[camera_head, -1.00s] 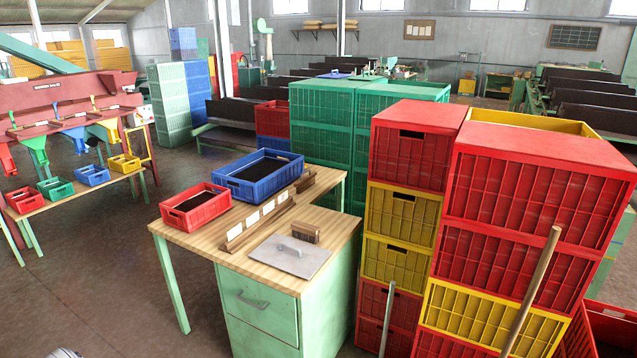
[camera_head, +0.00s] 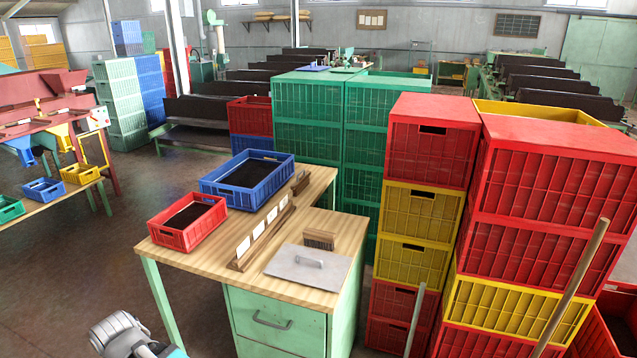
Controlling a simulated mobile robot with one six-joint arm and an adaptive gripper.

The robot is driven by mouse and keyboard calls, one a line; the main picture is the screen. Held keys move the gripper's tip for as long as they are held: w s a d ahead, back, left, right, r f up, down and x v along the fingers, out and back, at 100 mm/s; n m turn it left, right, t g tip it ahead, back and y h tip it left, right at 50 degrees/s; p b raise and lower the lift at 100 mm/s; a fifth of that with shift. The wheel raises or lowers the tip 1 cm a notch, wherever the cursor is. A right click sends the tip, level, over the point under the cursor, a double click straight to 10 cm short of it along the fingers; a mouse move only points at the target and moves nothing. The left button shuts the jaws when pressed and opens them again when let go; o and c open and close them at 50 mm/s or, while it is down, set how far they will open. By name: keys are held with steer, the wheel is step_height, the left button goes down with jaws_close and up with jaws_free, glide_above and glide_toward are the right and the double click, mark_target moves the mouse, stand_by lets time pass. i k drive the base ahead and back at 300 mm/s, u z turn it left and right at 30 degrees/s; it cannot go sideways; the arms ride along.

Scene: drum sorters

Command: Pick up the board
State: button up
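A flat grey board with a raised handle (camera_head: 308,267) lies on the front right part of the wooden-topped desk (camera_head: 200,257). A small wooden brush or block (camera_head: 320,240) stands just behind it. A long wooden strip holding white cards (camera_head: 262,236) runs along the desk to the left of the grey board. Part of my arm shows at the bottom left edge, to the left of the desk and apart from everything on it. My gripper's fingers are not in view.
A red crate (camera_head: 187,222) and a blue crate (camera_head: 247,180) with dark contents stand on the desk's left and back. Tall stacks of red and yellow crates (camera_head: 425,205) rise close to the desk's right side.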

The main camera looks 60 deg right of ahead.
mark_target(297, 187)
steer(key=z, duration=0.3)
steer(key=i, duration=0.6)
steer(key=z, duration=0.95)
steer(key=i, duration=0.9)
steer(key=z, duration=0.6)
steer(key=k, duration=0.95)
steer(key=z, duration=0.1)
steer(key=i, duration=0.2)
steer(key=z, duration=0.05)
